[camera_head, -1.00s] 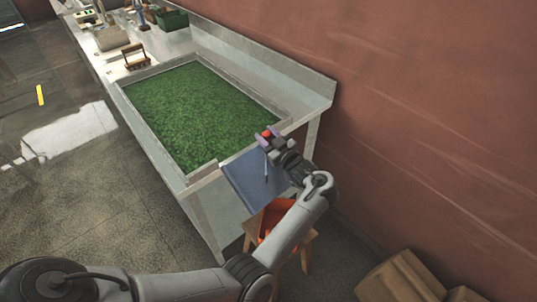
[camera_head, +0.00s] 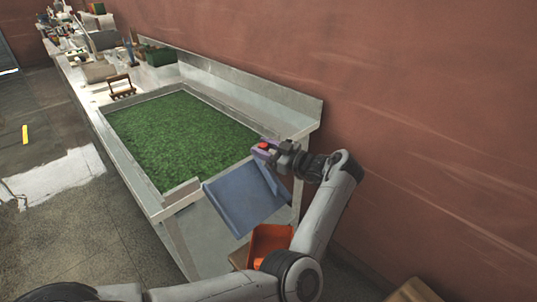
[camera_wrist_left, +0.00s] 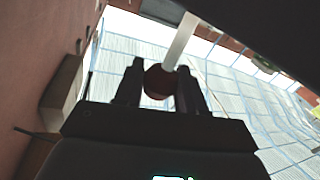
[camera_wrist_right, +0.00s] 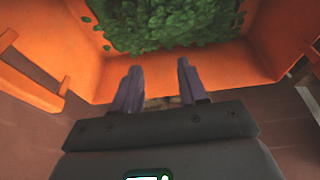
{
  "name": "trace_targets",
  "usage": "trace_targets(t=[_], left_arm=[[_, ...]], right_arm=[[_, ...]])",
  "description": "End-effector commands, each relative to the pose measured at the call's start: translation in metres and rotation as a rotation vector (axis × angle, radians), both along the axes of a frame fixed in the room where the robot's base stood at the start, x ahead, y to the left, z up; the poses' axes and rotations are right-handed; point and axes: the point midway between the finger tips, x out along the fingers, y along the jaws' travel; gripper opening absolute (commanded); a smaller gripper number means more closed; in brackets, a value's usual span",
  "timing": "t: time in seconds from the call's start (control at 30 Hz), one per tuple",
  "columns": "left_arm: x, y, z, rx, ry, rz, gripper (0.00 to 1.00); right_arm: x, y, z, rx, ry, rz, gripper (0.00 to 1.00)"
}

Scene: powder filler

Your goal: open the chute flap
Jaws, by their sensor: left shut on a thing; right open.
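A blue sloping chute (camera_head: 242,203) hangs at the near right end of the metal bench, above an orange crate (camera_head: 284,236). My left gripper (camera_head: 263,149) is just above the chute's upper right side. In the left wrist view it is shut on a dark red round knob (camera_wrist_left: 158,83) on a pale rod (camera_wrist_left: 180,42). The flap itself cannot be told apart from the chute. My right gripper (camera_wrist_right: 160,88) is open and empty in the right wrist view, in front of an orange crate (camera_wrist_right: 270,45) holding green leaves (camera_wrist_right: 165,22); the head view does not show this gripper.
The bench has a sunken bed of green leaves (camera_head: 175,135) with a raised metal rim. A wooden-handled rack (camera_head: 122,87) and several items stand at its far end. A red-brown wall (camera_head: 420,120) runs close along the right. Floor is open on the left.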

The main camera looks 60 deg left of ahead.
Motion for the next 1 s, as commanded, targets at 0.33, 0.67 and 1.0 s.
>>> trace_targets(t=[0.33, 0.67, 1.0], left_arm=[[0.0, 0.0, 0.005, 0.006, -0.003, 0.002, 0.0], [0.0, 0.0, 0.002, 0.002, 0.0, 0.001, 0.63], [0.007, -0.015, 0.001, -0.003, -0.001, -0.001, 0.63]], right_arm=[[0.001, -0.001, 0.001, -0.003, -0.003, 0.001, 0.43], [0.001, -0.003, 0.001, -0.01, -0.002, 0.005, 0.43], [0.001, -0.002, -0.001, -0.008, -0.003, 0.005, 0.43]])
